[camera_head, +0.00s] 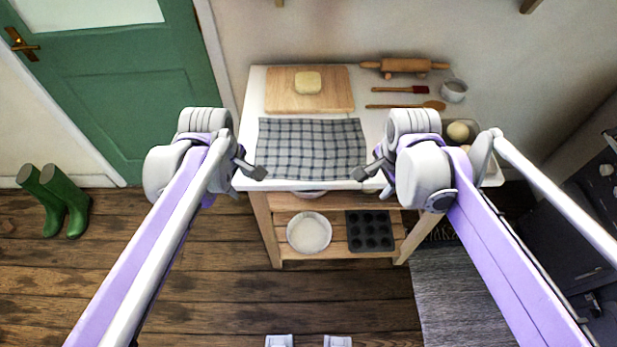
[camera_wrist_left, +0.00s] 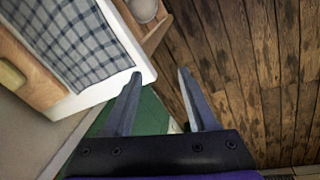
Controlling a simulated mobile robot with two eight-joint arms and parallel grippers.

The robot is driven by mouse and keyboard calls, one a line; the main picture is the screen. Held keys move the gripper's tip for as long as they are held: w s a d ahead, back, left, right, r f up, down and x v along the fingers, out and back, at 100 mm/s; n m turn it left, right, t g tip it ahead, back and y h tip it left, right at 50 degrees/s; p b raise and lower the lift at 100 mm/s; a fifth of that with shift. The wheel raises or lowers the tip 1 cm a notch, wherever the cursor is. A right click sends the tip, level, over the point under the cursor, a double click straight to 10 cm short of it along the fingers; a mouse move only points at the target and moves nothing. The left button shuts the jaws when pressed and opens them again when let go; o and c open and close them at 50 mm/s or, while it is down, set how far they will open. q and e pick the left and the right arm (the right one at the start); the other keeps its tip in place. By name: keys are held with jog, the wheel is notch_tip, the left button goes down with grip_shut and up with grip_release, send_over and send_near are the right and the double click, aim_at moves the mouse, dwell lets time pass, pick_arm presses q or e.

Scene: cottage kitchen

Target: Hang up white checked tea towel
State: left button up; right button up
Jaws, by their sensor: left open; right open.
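The checked tea towel (camera_head: 312,148), white-grey with dark blue lines, lies flat on the white worktop near its front edge. It also shows in the left wrist view (camera_wrist_left: 85,35) at the upper left. My left gripper (camera_head: 254,172) is open and empty at the towel's front left corner; in the left wrist view its fingers (camera_wrist_left: 158,98) are spread beside the worktop edge, apart from the towel. My right gripper (camera_head: 366,172) is open near the towel's front right corner. Whether it touches the cloth cannot be told. No hook or rail for hanging is clearly visible.
On the worktop (camera_head: 253,100) are a wooden board (camera_head: 282,100) with dough (camera_head: 307,83), a rolling pin (camera_head: 405,66), a brush, a wooden spoon (camera_head: 408,106) and a cup (camera_head: 453,91). A bowl (camera_head: 309,233) and muffin tin (camera_head: 370,231) stand on the lower shelf. Green boots (camera_head: 62,203) stand left.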

pick_arm(q)
jog(key=w+d+f+n+g, duration=0.2)
jog(key=w+n, duration=0.8)
pick_arm(e)
jog(key=w+a+f+m+g, duration=0.2)
jog(key=w+m, duration=0.8)
pick_arm(q)
jog(key=f, duration=0.6)
jog(key=shift+w+d+f, duration=0.1)
jog(key=shift+w+f, duration=0.2)
jog(key=shift+w, duration=0.05)
pick_arm(e)
jog(key=f, duration=0.6)
jog(key=shift+w+f, duration=0.3)
pick_arm(q)
jog(key=shift+s+f, duration=0.1)
jog(key=shift+f, duration=0.45)
pick_arm(e)
jog(key=shift+f, duration=0.5)
jog(key=shift+s, duration=0.1)
